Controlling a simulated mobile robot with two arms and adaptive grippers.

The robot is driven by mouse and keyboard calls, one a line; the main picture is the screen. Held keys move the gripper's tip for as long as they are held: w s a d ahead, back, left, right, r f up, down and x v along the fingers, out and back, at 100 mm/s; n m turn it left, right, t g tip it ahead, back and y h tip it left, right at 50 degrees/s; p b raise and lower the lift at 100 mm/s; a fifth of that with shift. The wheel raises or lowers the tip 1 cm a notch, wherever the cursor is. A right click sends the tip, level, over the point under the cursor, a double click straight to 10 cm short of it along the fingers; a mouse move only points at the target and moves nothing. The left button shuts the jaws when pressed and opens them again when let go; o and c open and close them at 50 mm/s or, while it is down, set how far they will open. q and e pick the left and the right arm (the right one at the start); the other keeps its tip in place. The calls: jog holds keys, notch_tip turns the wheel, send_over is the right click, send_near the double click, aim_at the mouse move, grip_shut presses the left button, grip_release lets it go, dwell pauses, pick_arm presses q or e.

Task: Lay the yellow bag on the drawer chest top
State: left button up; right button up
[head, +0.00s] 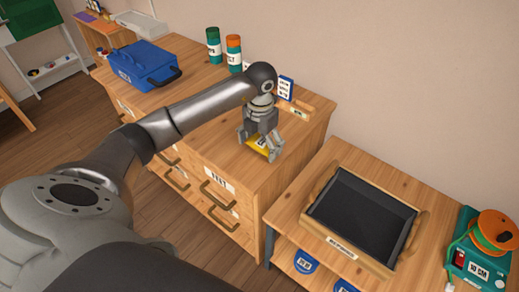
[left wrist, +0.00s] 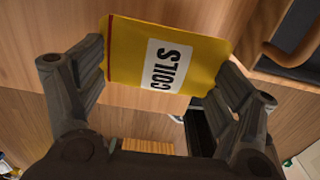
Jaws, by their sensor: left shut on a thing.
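My left gripper (head: 260,140) is shut on the yellow bag (head: 256,143) and points down over the right end of the wooden drawer chest top (head: 300,130). In the left wrist view the bag (left wrist: 166,54) is between the two fingers, with a white label reading "COILS" facing the camera. In the head view the fingers hide most of the bag. I cannot tell whether the bag touches the top. My right gripper is not in view.
On the chest stand a blue toolbox (head: 146,64), two canisters (head: 234,52), and a small framed card (head: 286,87) by a wooden holder (head: 297,107). A black-lined tray (head: 360,212) sits on the lower table to the right. The chest top around my gripper's front is clear.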

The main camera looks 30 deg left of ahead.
aim_at(259, 150)
pick_arm(q)
jog(key=shift+w+a+f, duration=0.15)
jog(key=shift+f, duration=0.2)
notch_tip(259, 150, down, 2)
jog(key=shift+f+p, duration=0.2)
jog(key=shift+p, duration=0.4)
jog(key=shift+f, duration=0.25)
jog(key=shift+f, duration=0.1)
jog(key=o, duration=0.9)
jog(key=shift+c, duration=0.2)
